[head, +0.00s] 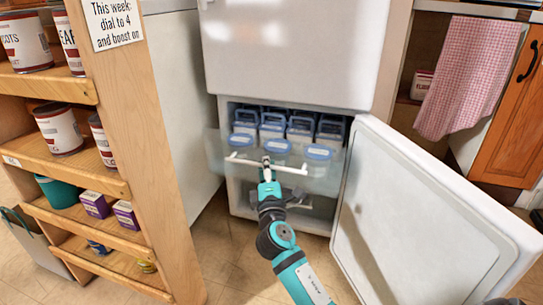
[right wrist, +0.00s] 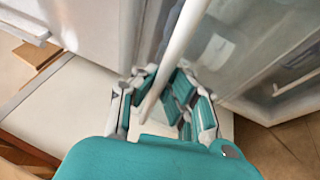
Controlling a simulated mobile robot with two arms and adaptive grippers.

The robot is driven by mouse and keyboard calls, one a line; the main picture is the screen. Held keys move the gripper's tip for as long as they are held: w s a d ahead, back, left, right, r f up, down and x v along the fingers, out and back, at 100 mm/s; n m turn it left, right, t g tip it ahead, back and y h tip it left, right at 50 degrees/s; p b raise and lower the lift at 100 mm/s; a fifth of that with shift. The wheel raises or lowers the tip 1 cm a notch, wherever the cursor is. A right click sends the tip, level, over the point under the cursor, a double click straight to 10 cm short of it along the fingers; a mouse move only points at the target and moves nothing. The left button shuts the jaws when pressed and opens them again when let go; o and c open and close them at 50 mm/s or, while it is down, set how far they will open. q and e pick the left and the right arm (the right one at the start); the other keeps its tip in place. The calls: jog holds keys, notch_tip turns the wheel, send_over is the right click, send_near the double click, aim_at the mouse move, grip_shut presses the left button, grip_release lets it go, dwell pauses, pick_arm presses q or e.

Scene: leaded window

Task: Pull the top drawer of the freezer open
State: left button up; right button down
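The freezer's lower compartment is open, and its top drawer (head: 219,150) has a clear front with a white bar handle (head: 292,168). The drawer holds several blue-lidded containers (head: 273,125). It appears to stand out a little past the freezer's front edge. My right gripper (head: 267,172) is at the handle, left of its middle. In the right wrist view, the fingers (right wrist: 158,82) close around the white bar (right wrist: 183,35), which runs between them. My left gripper is not in view.
The freezer door (head: 410,220) is swung open to the right. A wooden shelf (head: 150,150) with cans and boxes stands close on the left. A lower drawer (head: 313,202) sits below the top one. Some tiled floor (head: 228,250) is clear in front.

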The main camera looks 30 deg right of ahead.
jog(key=s+a, duration=0.4)
jog(key=shift+a, duration=0.3)
dwell(0.3)
jog(key=c, duration=1.6)
grip_release()
jog(key=shift+c, duration=0.2)
jog(key=v, duration=1.2)
